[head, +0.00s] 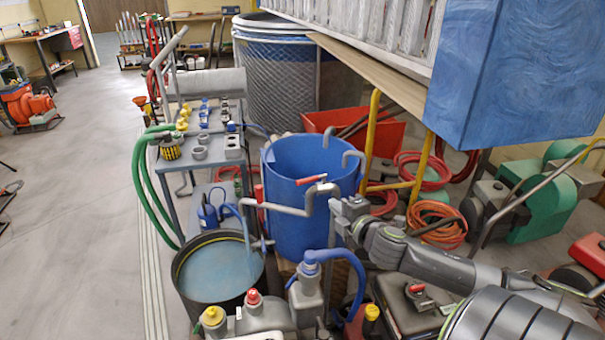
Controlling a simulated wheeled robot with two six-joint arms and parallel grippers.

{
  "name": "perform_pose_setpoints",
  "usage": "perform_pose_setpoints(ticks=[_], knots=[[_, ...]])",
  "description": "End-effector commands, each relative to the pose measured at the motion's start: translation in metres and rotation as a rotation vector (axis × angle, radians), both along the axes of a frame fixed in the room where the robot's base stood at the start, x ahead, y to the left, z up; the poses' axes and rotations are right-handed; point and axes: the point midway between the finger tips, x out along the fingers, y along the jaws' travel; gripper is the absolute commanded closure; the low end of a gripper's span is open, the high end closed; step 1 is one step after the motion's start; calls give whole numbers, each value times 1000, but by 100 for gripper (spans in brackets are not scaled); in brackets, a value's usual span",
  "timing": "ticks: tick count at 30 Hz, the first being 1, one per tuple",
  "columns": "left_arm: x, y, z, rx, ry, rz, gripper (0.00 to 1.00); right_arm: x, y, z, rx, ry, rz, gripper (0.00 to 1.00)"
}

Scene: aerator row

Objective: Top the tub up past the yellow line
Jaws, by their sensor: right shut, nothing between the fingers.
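A round black tub (186,297) holding bluish water (214,271) stands low in front, left of the middle. My right gripper (340,207) is shut and empty beside the barrel's right front, close to the pipe's right end. Its fingertips are hard to make out. My left gripper is out of view.
Grey fittings with a yellow cap (212,316) and a red cap (253,297) stand in front. A bench (190,172) of small parts and green hoses (145,190) are behind left. A large blue block (505,75) hangs upper right. The left floor is mostly clear.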

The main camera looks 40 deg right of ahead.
Motion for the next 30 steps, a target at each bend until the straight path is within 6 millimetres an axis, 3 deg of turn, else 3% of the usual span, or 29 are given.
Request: perform_pose_setpoints(ticks=[5, 21, 30], knots=[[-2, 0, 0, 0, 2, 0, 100, 11, -2, 0, -4, -5, 3, 100], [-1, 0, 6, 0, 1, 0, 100, 93, -23, -17, 0, -4, 2, 100], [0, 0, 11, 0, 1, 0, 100, 124, -31, -24, -1, -3, 3, 100]])
